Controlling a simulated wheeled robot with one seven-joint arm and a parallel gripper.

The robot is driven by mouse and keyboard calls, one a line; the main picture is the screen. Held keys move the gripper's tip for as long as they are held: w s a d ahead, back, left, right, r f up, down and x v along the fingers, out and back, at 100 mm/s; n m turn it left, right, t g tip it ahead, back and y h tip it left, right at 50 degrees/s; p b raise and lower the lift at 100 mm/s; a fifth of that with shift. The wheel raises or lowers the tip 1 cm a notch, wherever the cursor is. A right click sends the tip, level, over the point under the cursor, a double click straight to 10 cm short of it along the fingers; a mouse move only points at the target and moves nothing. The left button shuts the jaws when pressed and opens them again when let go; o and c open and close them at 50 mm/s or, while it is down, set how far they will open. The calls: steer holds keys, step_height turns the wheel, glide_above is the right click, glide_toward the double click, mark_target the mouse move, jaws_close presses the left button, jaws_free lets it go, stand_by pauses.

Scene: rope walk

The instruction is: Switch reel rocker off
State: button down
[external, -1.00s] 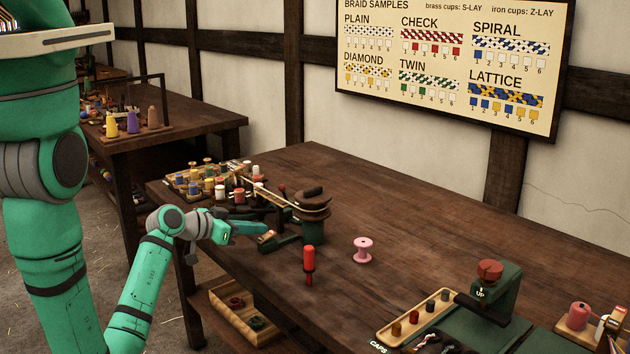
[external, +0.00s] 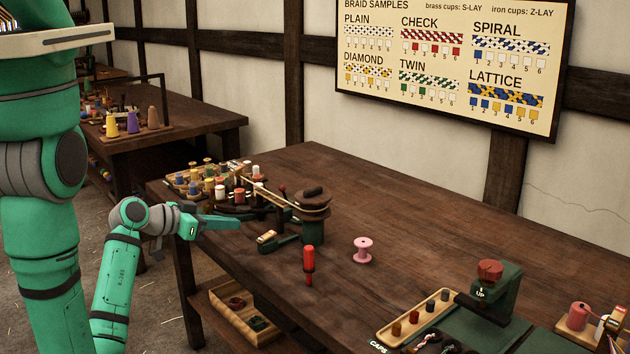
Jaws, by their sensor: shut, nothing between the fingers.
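The reel machine (external: 313,228) stands on the near table, a dark green post with a dark round top and a belt running left to the bobbin carrier. At its foot on the left is a small cream-coloured piece (external: 267,237) on a dark green base, which looks like the rocker. Its on or off position is too small to tell. My gripper (external: 236,223) is shut and empty, left of the cream piece and a little apart from it, near the table's left edge.
A red-handled tool (external: 309,262) stands in front of the reel. A pink spool (external: 363,249) stands to its right. A bobbin tray (external: 185,183) lies at the table's left end. A green press (external: 497,290) and a caps tray (external: 385,333) are at right. The table's middle is clear.

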steer(key=shift+s+a, duration=1.05)
steer(key=s+a+f+n+t+y, duration=0.3)
steer(key=s+a+f+n+y, duration=0.5)
steer(key=s+a+f, duration=0.2)
steer(key=s+a+r+t+y, duration=0.1)
steer(key=s+r, duration=0.1)
steer(key=s, duration=0.5)
steer(key=s+a+r+n+t, duration=0.1)
steer(key=s+r, duration=0.1)
steer(key=s, duration=0.5)
steer(key=shift+r+t+y, duration=0.3)
steer(key=shift+y, duration=0.1)
stand_by(1.6)
